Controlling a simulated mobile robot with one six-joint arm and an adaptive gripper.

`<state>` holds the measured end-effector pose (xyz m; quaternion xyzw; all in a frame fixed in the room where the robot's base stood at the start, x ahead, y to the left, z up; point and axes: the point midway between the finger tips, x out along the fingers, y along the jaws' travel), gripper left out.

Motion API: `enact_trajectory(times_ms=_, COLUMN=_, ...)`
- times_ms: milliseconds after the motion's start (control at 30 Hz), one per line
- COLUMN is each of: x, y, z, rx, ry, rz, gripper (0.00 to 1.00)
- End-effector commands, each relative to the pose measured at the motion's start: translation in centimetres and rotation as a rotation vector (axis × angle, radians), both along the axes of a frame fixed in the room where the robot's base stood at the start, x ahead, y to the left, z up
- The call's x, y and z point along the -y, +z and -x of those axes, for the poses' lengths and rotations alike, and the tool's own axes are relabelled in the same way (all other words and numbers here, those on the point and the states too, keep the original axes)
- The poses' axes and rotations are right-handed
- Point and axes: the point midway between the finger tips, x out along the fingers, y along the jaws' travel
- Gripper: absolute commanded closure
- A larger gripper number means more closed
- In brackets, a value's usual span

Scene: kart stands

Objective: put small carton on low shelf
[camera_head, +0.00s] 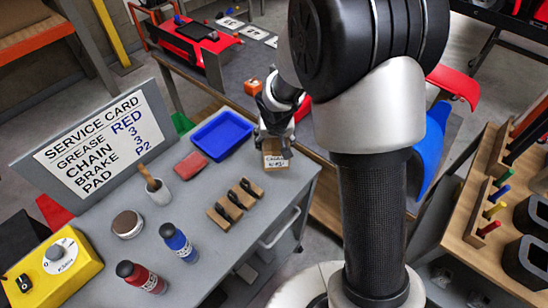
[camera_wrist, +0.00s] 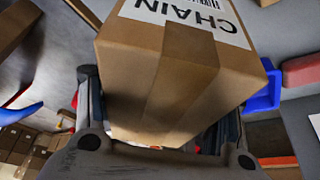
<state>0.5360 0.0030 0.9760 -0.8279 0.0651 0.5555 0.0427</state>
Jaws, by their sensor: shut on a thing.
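The small carton (camera_head: 275,158) is brown cardboard with a white label; the label reads CHAIN in the wrist view (camera_wrist: 170,75). My gripper (camera_head: 274,132) is shut on it, and the fingers lie along its two sides in the wrist view. In the head view the carton is at the right end of the grey cart top (camera_head: 225,175); I cannot tell whether it touches the top. My arm hides part of the area behind it. I cannot make out for certain which surface is the low shelf.
A blue tray (camera_head: 221,134), a red block (camera_head: 191,165), a wooden holder with black parts (camera_head: 235,202), a red bottle (camera_head: 140,277) and a blue bottle (camera_head: 178,243) stand on the cart. A service card sign (camera_head: 100,145) stands at left. A wooden tool bench (camera_head: 470,230) is at right.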

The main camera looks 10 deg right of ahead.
Motion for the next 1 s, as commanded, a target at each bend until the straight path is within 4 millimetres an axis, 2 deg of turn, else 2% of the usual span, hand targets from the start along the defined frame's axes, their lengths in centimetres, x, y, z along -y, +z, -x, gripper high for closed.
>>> enact_trajectory(times_ms=33, x=0.0, y=-1.1, z=0.0, rx=0.001, ry=-0.001, rz=-0.001, gripper=0.77)
enact_trajectory(times_ms=100, x=0.0, y=-1.8, z=-0.1, rx=0.002, ry=0.000, rz=-0.001, gripper=0.77)
enact_trajectory(times_ms=333, x=0.0, y=-3.2, z=-0.1, rx=0.002, ry=0.000, rz=-0.001, gripper=0.77)
enact_trajectory(times_ms=533, x=0.0, y=-6.3, z=-0.1, rx=0.002, ry=0.000, rz=-0.001, gripper=0.77)
enact_trajectory(times_ms=933, x=0.0, y=-6.6, z=-0.1, rx=0.003, ry=-0.001, rz=-0.001, gripper=0.77)
enact_trajectory(times_ms=967, x=0.0, y=-6.6, z=0.0, rx=0.001, ry=-0.001, rz=-0.002, gripper=0.36)
enact_trajectory(times_ms=1000, x=0.0, y=-6.6, z=0.0, rx=0.001, ry=-0.001, rz=-0.002, gripper=0.34)
